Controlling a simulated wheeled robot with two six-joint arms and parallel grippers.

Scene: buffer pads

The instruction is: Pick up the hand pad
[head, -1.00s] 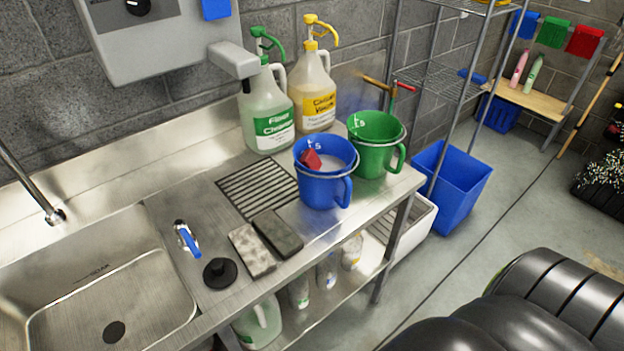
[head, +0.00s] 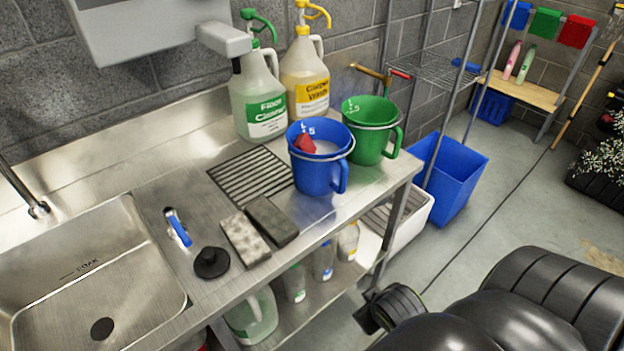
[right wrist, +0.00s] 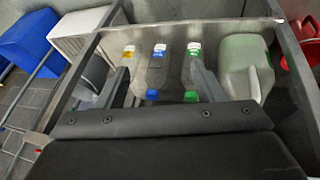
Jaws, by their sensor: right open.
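Two flat pads lie side by side on the steel counter: a light grey speckled pad (head: 245,238) and a dark grey pad (head: 271,221). They lie between the black plug and the drain grate; I cannot tell which is called the hand pad. My right gripper (head: 372,312) shows low in the head view, in front of the counter and below its top, apart from the pads. In the right wrist view my right gripper (right wrist: 160,78) is open, its fingers spread before bottles on the lower shelf. The pads are not in that view. My left gripper is not in view.
The sink (head: 80,270) is at left. Bottles stand on the lower shelf (head: 320,295).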

